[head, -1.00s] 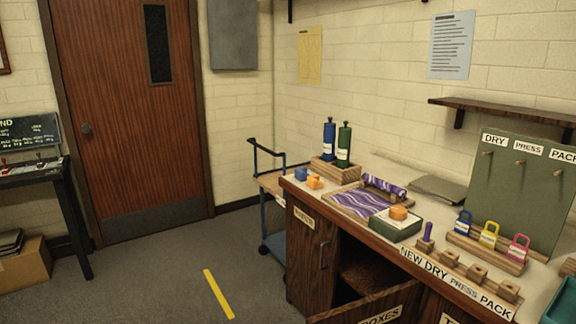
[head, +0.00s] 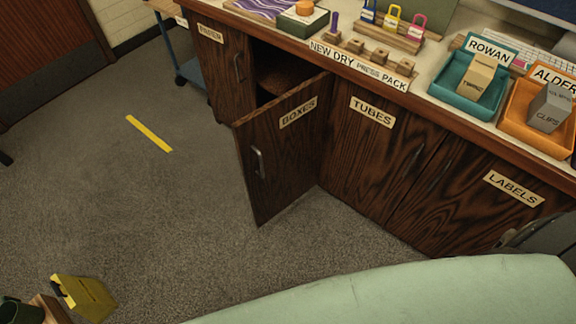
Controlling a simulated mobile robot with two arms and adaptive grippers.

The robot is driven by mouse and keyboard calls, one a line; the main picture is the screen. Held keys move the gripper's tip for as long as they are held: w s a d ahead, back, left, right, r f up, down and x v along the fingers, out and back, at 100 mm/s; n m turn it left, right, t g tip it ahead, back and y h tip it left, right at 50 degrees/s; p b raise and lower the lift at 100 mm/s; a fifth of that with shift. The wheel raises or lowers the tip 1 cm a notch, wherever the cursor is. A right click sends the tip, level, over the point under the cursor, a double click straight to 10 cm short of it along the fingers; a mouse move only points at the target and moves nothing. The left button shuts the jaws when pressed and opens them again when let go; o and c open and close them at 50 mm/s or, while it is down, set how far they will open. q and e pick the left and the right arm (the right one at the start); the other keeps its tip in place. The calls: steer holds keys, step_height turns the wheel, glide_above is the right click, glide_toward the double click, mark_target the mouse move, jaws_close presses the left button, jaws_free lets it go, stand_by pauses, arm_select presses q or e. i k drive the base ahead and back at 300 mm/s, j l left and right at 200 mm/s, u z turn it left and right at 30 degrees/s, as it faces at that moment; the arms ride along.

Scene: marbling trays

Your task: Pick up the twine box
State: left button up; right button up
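A tan box (head: 476,77) stands in the teal tray (head: 441,92) under the ROWAN sign, at the upper right of the head view. Its small label seems to start with T and is hard to read, so it looks like the twine box. A grey box (head: 549,107) marked CLIPS stands in the orange tray (head: 512,124) beside it. Neither of my grippers is in view.
The cabinet door marked BOXES (head: 275,165) hangs open into the floor space in front of the counter. A pale green surface (head: 420,295) fills the bottom right. A yellow wedge-shaped object (head: 88,298) is at bottom left. The floor at left is mostly clear.

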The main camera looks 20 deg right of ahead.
mark_target(480, 72)
steer(key=z, duration=1.8)
